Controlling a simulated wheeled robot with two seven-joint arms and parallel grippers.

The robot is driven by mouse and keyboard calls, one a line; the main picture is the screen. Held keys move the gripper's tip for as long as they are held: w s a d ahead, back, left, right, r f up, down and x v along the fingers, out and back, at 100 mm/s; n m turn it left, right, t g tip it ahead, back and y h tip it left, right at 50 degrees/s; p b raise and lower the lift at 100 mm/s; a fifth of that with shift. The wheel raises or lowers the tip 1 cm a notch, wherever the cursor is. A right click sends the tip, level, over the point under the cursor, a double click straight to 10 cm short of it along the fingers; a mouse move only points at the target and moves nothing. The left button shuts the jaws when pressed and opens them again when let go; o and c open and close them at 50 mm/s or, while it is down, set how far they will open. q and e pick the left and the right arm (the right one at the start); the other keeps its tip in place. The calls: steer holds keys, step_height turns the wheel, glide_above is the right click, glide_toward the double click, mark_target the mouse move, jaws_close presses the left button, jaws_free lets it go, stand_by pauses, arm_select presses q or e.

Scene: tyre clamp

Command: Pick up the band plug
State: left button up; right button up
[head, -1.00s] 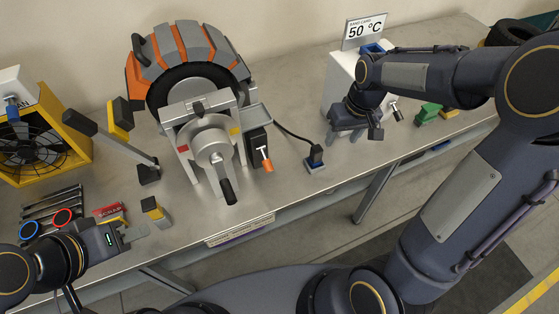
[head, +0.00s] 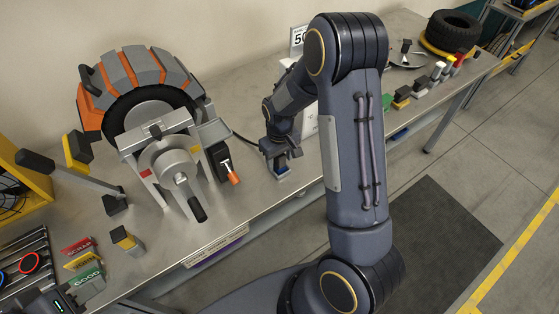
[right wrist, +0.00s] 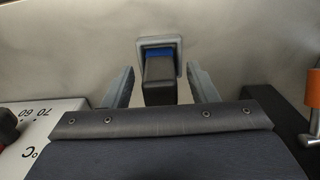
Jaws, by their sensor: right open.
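The band plug (right wrist: 158,82), a dark block, stands upright in a grey-rimmed socket (right wrist: 182,56) with a blue inside. My right gripper (right wrist: 160,76) is open, with one finger on each side of the plug and visible gaps between. In the head view, the right gripper (head: 281,155) is right over the socket (head: 284,174), and its fingers mostly hide the plug. My left gripper (head: 72,300) is at the bottom left edge, partly cut off, near the sorting blocks; its jaw opening is unclear.
The tyre clamp (head: 150,58) with orange and grey segments stands left of the socket. A black cable (head: 243,138) runs toward the socket. A white box (head: 311,122) stands behind my right arm.

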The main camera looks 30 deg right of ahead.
steer(key=c, duration=1.1)
steer(key=shift+r, duration=0.1)
